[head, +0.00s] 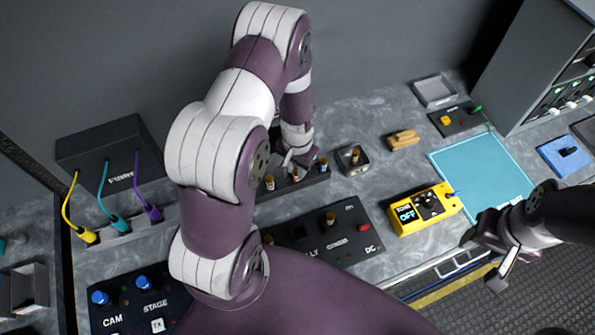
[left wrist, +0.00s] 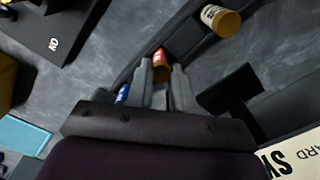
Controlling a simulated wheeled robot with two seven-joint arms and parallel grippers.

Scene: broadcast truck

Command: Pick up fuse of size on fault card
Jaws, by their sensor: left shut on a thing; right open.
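A rack (head: 292,188) holds several small fuses in a row. My left gripper (head: 293,167) reaches down to it and is shut on the red-banded fuse (left wrist: 160,63), which sits between the fingertips in the left wrist view. A cream-banded fuse (head: 269,182) stands to the left of it and a blue-banded fuse (head: 323,163) to the right. A white card (left wrist: 298,158) with partly readable black print, ending in "ARD", shows at the lower right of the left wrist view. My right gripper (head: 482,263) is open and empty near the bench's front edge.
A yellow meter (head: 422,209) reading "OFF" lies beside a teal mat (head: 475,165). A small box with a fuse (head: 353,160) stands right of the rack. A dark control panel (head: 325,238) lies in front. Cabled plugs (head: 118,222) are at the left.

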